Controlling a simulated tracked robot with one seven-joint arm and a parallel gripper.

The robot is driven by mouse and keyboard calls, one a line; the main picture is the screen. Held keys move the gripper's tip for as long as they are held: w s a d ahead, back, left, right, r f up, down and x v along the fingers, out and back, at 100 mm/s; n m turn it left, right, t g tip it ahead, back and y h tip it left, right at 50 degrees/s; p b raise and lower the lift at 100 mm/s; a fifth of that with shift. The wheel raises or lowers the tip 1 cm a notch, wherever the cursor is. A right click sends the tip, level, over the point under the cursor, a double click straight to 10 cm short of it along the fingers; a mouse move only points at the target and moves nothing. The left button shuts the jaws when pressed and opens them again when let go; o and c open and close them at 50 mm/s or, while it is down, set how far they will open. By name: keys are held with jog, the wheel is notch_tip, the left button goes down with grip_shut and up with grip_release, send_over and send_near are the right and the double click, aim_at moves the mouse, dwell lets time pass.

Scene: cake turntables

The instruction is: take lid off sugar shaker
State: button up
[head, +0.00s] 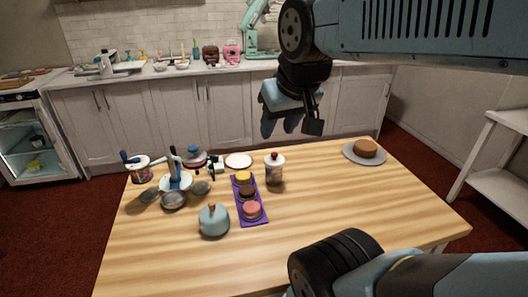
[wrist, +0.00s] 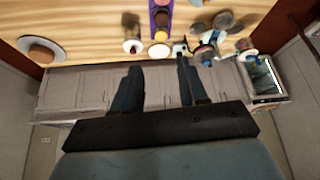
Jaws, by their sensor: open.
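In the wrist view the sugar shaker (wrist: 132,46) shows beyond the fingertips, left of centre. My gripper (head: 281,128) is open and empty, raised above and behind the shaker as the head view shows it. In the wrist view the fingers of my gripper (wrist: 158,65) are spread apart and touch nothing.
A purple tray (head: 260,222) with small round cakes lies left of the shaker. A blue-grey domed pot (head: 214,220) stands in front. Pans, a blue-white stand and a jar crowd the left. A cake on a grey turntable (head: 347,151) stands at right. The table's right front is clear.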

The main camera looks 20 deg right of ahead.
jog(key=shift+a, duration=0.25)
jog(key=shift+o, duration=1.4)
jog(key=shift+w, duration=0.2)
jog(key=o, duration=0.7)
jog(key=shift+g, duration=0.8)
jog(key=w, duration=0.2)
jog(key=w+d, duration=0.1)
jog(key=w, duration=0.1)
jog(key=w+d, duration=0.1)
jog(key=w, duration=0.2)
jog(key=shift+f, duration=0.3)
jog(key=shift+o, duration=0.5)
jog(key=shift+g+h, duration=0.3)
jog(key=shift+g, duration=0.3)
jog(key=w, duration=0.1)
jog(key=w+d+f, duration=0.1)
jog(key=w, duration=0.1)
jog(key=w+d, duration=0.1)
jog(key=w, duration=0.1)
jog(key=shift+f, duration=0.4)
jog(key=g, duration=0.3)
send_over(274, 153)
notch_tip(274, 153, down, 10)
notch_tip(274, 153, down, 14)
jog(key=shift+s+r, duration=0.1)
jog(key=shift+r, duration=0.1)
